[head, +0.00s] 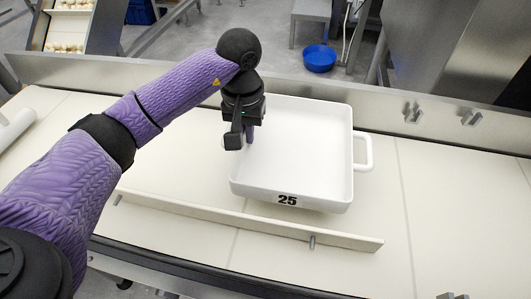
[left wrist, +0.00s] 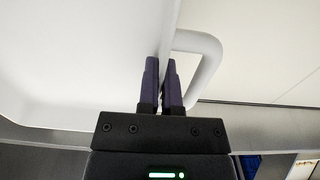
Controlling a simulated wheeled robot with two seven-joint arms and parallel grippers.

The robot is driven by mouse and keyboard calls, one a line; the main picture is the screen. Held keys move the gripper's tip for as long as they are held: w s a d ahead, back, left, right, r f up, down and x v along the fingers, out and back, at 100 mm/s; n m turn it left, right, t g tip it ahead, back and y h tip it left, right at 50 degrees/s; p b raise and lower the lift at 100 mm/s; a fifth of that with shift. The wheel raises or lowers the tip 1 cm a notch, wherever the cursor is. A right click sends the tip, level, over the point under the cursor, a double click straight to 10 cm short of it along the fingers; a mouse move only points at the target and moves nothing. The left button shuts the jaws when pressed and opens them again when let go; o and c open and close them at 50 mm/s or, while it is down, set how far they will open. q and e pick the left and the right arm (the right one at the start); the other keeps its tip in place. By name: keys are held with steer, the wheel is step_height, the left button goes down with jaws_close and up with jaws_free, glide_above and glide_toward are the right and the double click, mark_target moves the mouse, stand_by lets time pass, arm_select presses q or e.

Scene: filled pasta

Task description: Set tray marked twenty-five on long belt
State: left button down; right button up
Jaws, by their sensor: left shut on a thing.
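The white tray marked 25 (head: 292,203) is over the long cream belt (head: 430,200), roughly level, with its front right corner tilted slightly toward the viewer. I cannot tell whether it touches the belt. A loop handle (head: 363,152) shows on its right end. My left gripper (head: 249,136) is at the tray's left end, shut on the wall there. In the left wrist view, the two fingers (left wrist: 165,85) pinch the tray wall next to a white loop handle (left wrist: 208,60). In the head view, the gripper mostly hides that left handle. My right gripper is not in view.
A low guide rail (head: 250,222) runs along the belt's front, close to the tray's front edge. A metal side wall (head: 400,115) with brackets runs behind. The belt is clear right of the tray. A blue bowl (head: 319,59) is on the floor beyond.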

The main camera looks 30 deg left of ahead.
mark_target(247, 147)
arm_select(q)
step_height(247, 147, down, 4)
steer(key=shift+f+b, duration=0.25)
steer(key=shift+b, duration=0.7)
steer(key=shift+r, duration=0.25)
steer(key=shift+f, duration=0.1)
steer(key=c, duration=1.2)
jaws_free()
steer(key=o, duration=0.4)
step_height(247, 147, up, 12)
steer(key=p, duration=0.6)
steer(key=shift+f, duration=0.1)
steer(key=shift+r, duration=0.25)
